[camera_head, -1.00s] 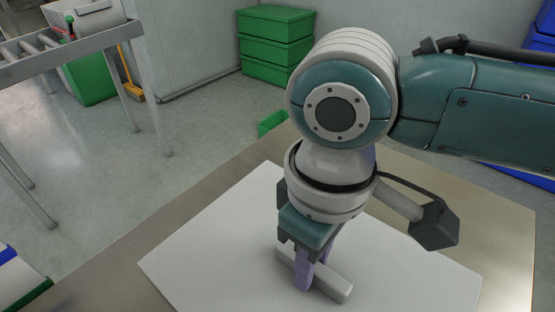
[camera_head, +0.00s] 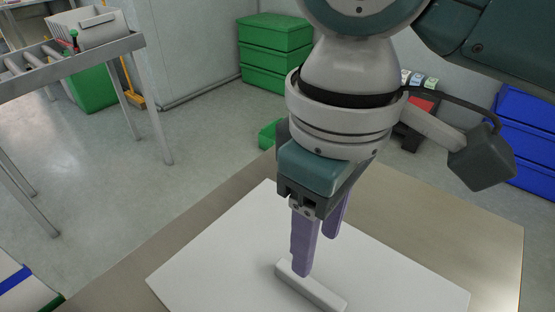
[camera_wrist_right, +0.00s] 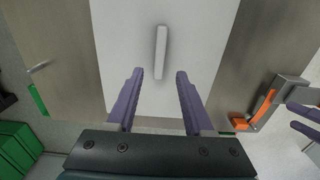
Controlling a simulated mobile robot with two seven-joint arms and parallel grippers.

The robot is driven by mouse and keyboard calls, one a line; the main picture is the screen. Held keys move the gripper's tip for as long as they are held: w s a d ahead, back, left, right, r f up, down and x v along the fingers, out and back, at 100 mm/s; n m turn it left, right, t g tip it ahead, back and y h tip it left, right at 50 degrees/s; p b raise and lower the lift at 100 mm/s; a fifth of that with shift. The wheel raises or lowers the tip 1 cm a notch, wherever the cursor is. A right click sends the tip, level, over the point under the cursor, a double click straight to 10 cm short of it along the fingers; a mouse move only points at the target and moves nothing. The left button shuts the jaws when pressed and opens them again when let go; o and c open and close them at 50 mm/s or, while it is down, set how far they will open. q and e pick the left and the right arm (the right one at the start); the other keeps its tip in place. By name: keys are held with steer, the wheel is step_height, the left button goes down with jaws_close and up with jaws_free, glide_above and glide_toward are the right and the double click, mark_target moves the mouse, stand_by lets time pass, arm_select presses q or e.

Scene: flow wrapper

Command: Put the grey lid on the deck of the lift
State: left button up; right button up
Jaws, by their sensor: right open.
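A light grey bar-shaped piece, which I take for the grey lid (camera_head: 311,286), lies flat on a white rectangular plate, which I take for the lift's deck (camera_head: 215,262). The lid also shows in the right wrist view (camera_wrist_right: 160,48), well inside the edges of the deck (camera_wrist_right: 115,50). My right gripper (camera_head: 318,256) is open and empty, with its purple fingers pointing down above the lid. In the right wrist view its fingers (camera_wrist_right: 160,73) are spread to either side of the lid's near end. My left gripper's purple fingers (camera_wrist_right: 292,115) show apart at the right edge of that view.
A brownish-grey surface (camera_head: 455,225) surrounds the deck. An orange and grey fixture (camera_wrist_right: 262,105) stands right of the deck in the wrist view. Green crates (camera_head: 275,50) and blue crates (camera_head: 525,135) are stacked behind. A roller conveyor (camera_head: 60,62) stands at the left.

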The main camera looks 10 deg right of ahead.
steer(key=s+a+m+t+y, duration=0.1)
steer(key=s+a+t+y, duration=0.1)
steer(key=s+a+y, duration=0.25)
steer(key=s+d+f+m+h, duration=0.1)
steer(key=s+d+m+h, duration=0.1)
steer(key=s+d, duration=0.2)
steer(key=s+d+f+m+t+h, duration=0.1)
steer(key=s+d+m+h, duration=0.1)
steer(key=d, duration=0.8)
steer(key=shift+s+m+t, duration=0.3)
steer(key=shift+s, duration=0.55)
steer(key=shift+f, duration=0.1)
